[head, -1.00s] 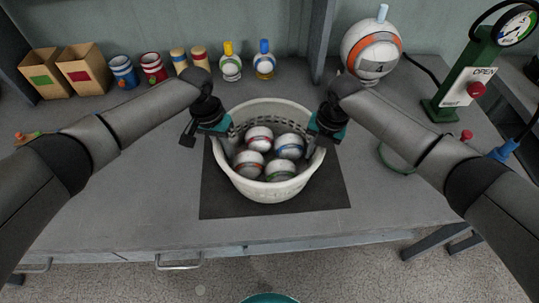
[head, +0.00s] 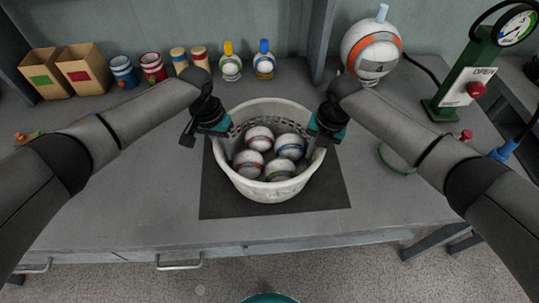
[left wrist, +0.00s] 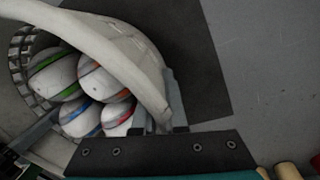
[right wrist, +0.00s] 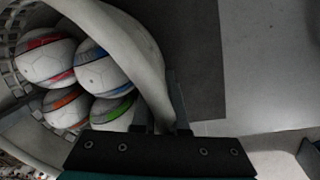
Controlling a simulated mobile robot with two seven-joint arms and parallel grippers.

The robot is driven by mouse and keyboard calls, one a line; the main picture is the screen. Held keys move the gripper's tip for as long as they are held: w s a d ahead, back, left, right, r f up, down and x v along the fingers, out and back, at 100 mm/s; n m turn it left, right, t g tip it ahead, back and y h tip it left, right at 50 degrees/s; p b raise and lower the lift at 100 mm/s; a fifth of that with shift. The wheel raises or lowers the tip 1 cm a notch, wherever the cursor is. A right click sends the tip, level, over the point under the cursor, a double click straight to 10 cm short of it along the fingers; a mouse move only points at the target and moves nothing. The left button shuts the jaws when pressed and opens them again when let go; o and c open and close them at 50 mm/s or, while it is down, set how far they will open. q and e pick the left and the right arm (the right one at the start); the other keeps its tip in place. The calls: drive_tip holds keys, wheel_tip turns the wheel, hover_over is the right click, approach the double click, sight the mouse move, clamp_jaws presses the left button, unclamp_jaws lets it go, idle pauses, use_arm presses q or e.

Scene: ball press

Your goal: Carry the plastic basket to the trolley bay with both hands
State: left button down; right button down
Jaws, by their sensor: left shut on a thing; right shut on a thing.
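The white plastic basket (head: 271,193) stands upright on a dark mat on the workbench in the head view. Several white balls with coloured stripes (head: 259,138) lie inside it. My left gripper (head: 226,148) is shut on the left side of the basket's rim. My right gripper (head: 314,146) is shut on the right side of the rim. In the left wrist view the basket rim (left wrist: 125,62) runs between the fingers. In the right wrist view the rim (right wrist: 140,60) also runs into the jaws. The trolley bay cannot be made out.
The dark mat (head: 222,196) lies under the basket. Cardboard boxes (head: 83,68), cans and bottles (head: 231,66) line the back. A large ball (head: 371,50) and a green press stand (head: 445,107) are at the right. Part of a teal round thing (head: 269,298) shows on the floor.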

use_arm(q)
drive_tip(key=shift+a+r, duration=0.15)
use_arm(e)
drive_tip(key=shift+w+d+r, duration=0.1)
drive_tip(key=shift+d+r, duration=0.05)
drive_tip(key=shift+d, duration=0.05)
idle(0.3)
